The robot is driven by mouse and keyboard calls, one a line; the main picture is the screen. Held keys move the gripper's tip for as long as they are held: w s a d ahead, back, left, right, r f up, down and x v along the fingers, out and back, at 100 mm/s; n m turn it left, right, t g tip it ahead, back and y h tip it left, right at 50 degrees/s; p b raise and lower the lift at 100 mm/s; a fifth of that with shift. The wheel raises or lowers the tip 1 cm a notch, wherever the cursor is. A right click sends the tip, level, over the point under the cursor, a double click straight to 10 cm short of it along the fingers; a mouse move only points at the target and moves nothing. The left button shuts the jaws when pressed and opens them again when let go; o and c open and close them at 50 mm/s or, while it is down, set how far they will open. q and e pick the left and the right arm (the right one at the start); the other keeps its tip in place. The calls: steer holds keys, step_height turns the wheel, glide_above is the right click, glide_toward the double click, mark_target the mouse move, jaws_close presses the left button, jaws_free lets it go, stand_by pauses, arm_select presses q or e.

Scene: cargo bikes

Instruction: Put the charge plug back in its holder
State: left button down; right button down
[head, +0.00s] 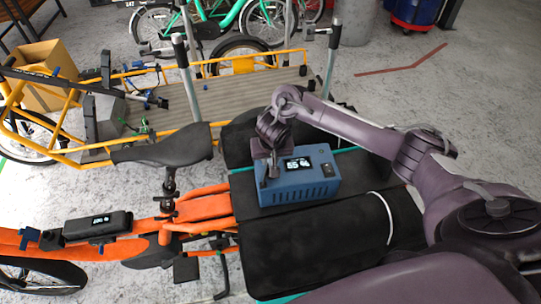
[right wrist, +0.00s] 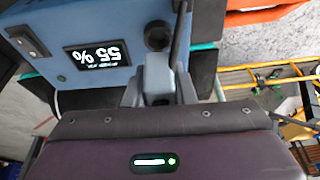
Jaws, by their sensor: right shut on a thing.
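A blue charger box (head: 325,185) with a lit display and a black switch sits on the bike's black cargo boxes. My right gripper (head: 271,170) is at the left end of the charger. In the right wrist view, my right gripper (right wrist: 158,92) is shut on the small grey charge plug (right wrist: 157,70). A dark cable (right wrist: 180,35) runs up beside the plug. A round black socket-like part, perhaps the holder (right wrist: 157,36), is on the charger's face just beyond the plug. I cannot tell whether plug and holder touch. My left gripper is not in view.
An orange cargo bike (head: 205,208) with a black saddle (head: 165,150) stands left of the charger. A white cable (head: 386,215) arcs over the black box. A yellow cargo bike with a wooden deck (head: 225,95) is behind.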

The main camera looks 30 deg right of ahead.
steer(key=shift+f+b, duration=0.7)
steer(key=shift+f, duration=1.2)
steer(key=c, duration=1.1)
jaws_free()
steer(key=shift+r, duration=0.1)
steer(key=p+v, duration=0.2)
steer(key=v, duration=0.5)
steer(key=shift+s+r+p, duration=0.1)
steer(key=shift+r+p, duration=0.2)
